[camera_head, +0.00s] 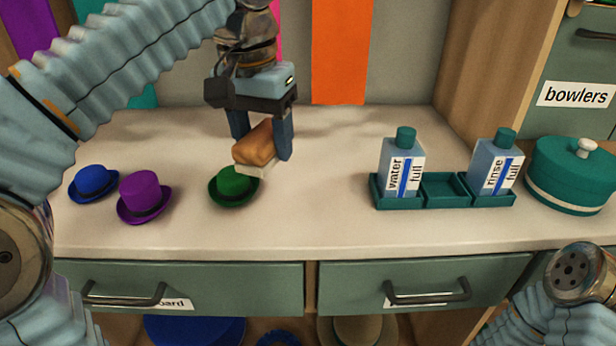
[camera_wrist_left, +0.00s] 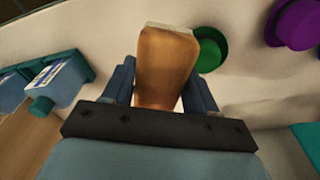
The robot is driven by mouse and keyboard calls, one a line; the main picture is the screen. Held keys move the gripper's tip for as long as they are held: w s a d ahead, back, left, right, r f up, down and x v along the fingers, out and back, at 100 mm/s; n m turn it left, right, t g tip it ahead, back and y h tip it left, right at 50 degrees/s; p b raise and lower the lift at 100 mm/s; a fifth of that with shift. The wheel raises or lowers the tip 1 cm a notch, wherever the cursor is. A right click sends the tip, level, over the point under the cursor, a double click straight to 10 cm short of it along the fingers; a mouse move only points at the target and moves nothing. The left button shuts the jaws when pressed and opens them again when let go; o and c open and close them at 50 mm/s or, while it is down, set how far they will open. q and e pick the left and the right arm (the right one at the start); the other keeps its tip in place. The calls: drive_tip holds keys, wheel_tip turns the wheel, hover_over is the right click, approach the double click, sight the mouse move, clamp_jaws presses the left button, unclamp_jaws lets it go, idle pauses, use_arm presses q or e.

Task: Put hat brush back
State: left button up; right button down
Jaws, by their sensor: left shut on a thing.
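The hat brush (camera_head: 255,146) has a brown wooden back and a pale bristle edge. My left gripper (camera_head: 263,140) is shut on it and holds it above the counter, just over and behind the green hat (camera_head: 233,185). In the left wrist view the brush (camera_wrist_left: 165,65) sits between the fingers of my left gripper (camera_wrist_left: 160,95), its pale edge at the far end. The green hat (camera_wrist_left: 209,50) shows beside it there. My right gripper is not in view; only part of my right arm shows at the lower right of the head view.
A blue hat (camera_head: 93,183) and a purple hat (camera_head: 145,197) stand at the left. A teal tray (camera_head: 445,203) holds a water bottle (camera_head: 402,165) and a rinse bottle (camera_head: 495,165), with an empty middle compartment. A teal round box (camera_head: 570,175) stands at the right. The counter's middle is clear.

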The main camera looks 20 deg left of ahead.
use_arm(q)
approach(307, 194)
drive_tip(key=shift+s+a+f+b, duration=0.2)
drive_tip(key=shift+a+f+b, duration=0.2)
drive_tip(key=shift+f, duration=0.25)
drive_tip(key=f, duration=0.2)
drive_tip(key=w+d+f+b, duration=0.1)
drive_tip(key=f, duration=0.1)
drive_tip(key=shift+f, duration=0.35)
drive_tip(key=shift+f, duration=0.1)
drive_tip(key=o, duration=1)
drive_tip(key=r+p, duration=0.1)
drive_tip(key=r, duration=0.3)
drive_tip(key=s+r+p, duration=0.1)
drive_tip(key=r, duration=0.3)
drive_tip(key=r+p, duration=0.1)
drive_tip(key=r, duration=0.3)
drive_tip(key=shift+s+a+r+p, duration=0.1)
drive_tip(key=shift+s+p, duration=0.05)
drive_tip(key=shift+p, duration=0.2)
